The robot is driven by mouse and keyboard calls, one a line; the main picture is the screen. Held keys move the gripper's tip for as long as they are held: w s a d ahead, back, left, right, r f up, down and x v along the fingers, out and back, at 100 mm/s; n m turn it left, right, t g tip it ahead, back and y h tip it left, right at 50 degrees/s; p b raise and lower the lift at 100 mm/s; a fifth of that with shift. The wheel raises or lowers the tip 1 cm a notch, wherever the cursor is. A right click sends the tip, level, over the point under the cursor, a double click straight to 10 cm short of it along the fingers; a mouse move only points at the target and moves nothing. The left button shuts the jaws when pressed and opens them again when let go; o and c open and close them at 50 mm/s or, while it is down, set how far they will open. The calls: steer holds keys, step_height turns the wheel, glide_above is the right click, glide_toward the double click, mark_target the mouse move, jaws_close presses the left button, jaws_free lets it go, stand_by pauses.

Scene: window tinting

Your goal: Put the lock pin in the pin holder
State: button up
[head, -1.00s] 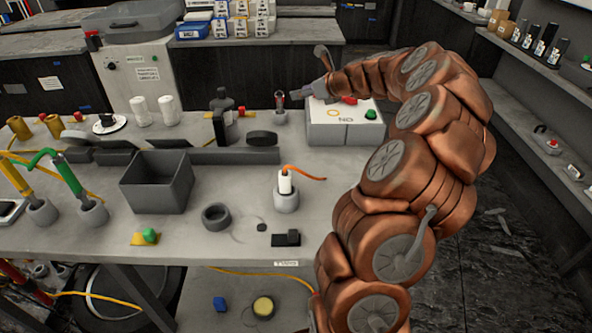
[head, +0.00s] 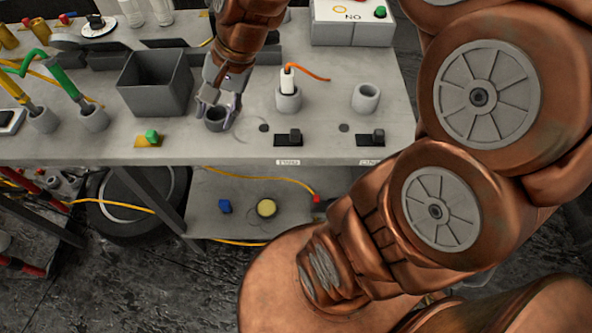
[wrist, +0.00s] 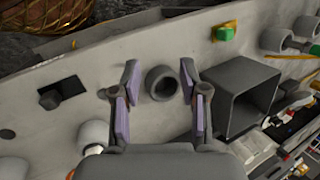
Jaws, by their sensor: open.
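My gripper (head: 216,106) is open and empty, pointing down at the workbench. Its purple-padded fingers stand on either side of a short grey ring-like cup (head: 217,121). In the wrist view the cup (wrist: 162,84) sits between my fingers (wrist: 158,68), with a gap to each, and its inside is dark. An empty light-grey round holder (head: 366,98) stands farther right. Another holder (head: 288,102) has a white cylinder with an orange lead in it. I cannot make out the lock pin in the current views, nor tell for sure which holder is the pin holder.
A dark open box (head: 155,84) stands just left of my gripper, close to the right finger in the wrist view. Black blocks (head: 288,138) and a yellow pad with a green knob (head: 150,139) lie near the front edge. A white-topped control box (head: 352,22) is behind.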

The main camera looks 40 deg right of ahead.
steer(key=s+d+f+n+g+h, duration=0.1)
steer(key=s+n, duration=0.3)
steer(key=s, duration=0.5)
steer(key=s+d+f+n+g+h, duration=0.2)
steer(key=s+n, duration=0.3)
steer(key=s, duration=0.5)
steer(key=shift+s+d+f+g+h, duration=0.2)
steer(key=shift+d+f+g+h, duration=0.15)
steer(key=shift+f+h, duration=0.4)
step_height(320, 180, up, 4)
steer(key=p, duration=0.4)
steer(key=shift+r, duration=0.1)
